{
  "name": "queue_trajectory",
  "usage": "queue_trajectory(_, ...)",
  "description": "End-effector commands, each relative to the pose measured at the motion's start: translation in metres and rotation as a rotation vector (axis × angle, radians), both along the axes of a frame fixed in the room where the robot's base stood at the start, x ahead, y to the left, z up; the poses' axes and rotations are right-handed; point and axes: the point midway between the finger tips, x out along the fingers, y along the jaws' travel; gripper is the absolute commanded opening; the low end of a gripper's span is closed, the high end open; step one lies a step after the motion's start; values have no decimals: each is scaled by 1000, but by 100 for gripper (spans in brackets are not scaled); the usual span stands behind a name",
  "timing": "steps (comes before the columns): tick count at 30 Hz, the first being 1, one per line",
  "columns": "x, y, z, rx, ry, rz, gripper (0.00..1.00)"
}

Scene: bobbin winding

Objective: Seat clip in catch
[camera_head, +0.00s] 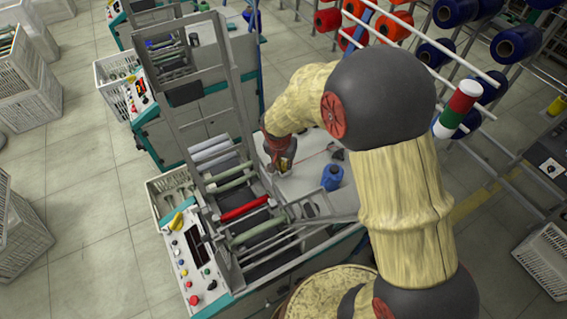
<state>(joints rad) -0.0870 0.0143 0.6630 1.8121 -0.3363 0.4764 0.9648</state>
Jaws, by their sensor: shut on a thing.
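My gripper (282,163) is at the end of my arm, low over the pale top (311,172) of the winding machine, just behind its row of rollers. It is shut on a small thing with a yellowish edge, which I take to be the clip. The fingers hide most of it, and its shape is too small to tell. I cannot make out the catch in this view. Whether the held thing touches the machine cannot be told.
A blue bobbin (332,177) stands on the machine top right of my gripper. A red roller (244,208) and green rollers lie at the left, beside a tall grey frame (236,100). A control panel (195,262) is at the front left. Thread racks (484,77) stand at the right.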

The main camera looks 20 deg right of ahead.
Motion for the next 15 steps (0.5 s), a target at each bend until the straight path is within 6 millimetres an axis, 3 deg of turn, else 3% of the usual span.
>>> queue_trajectory(9, 0, 0, -3, 0, 0, 0, 0)
queue_trajectory(10, 0, 0, -2, 0, 0, 0, 19)
queue_trajectory(15, 0, 0, -3, 0, 0, 0, 29)
